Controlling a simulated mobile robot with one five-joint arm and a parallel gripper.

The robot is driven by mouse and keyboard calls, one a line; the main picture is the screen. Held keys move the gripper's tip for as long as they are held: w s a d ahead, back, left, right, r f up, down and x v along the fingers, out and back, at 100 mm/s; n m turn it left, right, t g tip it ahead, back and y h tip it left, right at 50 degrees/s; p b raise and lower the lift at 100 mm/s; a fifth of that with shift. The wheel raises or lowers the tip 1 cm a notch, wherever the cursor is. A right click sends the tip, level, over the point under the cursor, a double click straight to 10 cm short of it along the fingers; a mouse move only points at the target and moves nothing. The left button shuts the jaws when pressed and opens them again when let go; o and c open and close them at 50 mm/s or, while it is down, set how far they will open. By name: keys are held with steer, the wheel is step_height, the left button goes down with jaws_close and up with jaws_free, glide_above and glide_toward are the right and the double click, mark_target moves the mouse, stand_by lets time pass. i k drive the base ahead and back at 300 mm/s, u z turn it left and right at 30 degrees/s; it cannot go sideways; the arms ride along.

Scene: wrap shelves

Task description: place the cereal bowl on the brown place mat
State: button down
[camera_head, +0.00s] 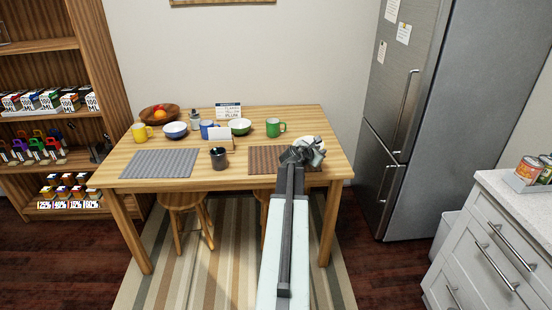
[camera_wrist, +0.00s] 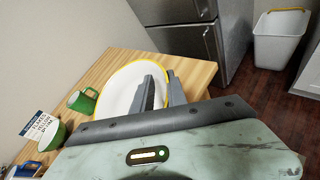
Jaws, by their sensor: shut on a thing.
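My gripper (camera_head: 306,150) is at the right end of the table, over the right part of the brown place mat (camera_head: 262,158). It is shut on a white bowl with a yellow rim (camera_wrist: 122,90), whose pale inside fills the middle of the wrist view. The gripper's fingers (camera_wrist: 160,92) show at the bowl's right side there. In the head view only a bit of the bowl (camera_head: 318,143) shows past the gripper. The gripper and arm hide part of the mat, and I cannot tell how high the bowl is above it.
A dark mug (camera_head: 219,157) stands left of the brown mat, and a green mug (camera_head: 275,127) behind it. A grey mat (camera_head: 158,163) lies front left. The fridge (camera_head: 430,110) is to the right.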

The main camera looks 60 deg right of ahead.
mark_target(268, 158)
steer(key=u, duration=0.05)
steer(key=i, duration=0.95)
steer(key=z, duration=0.1)
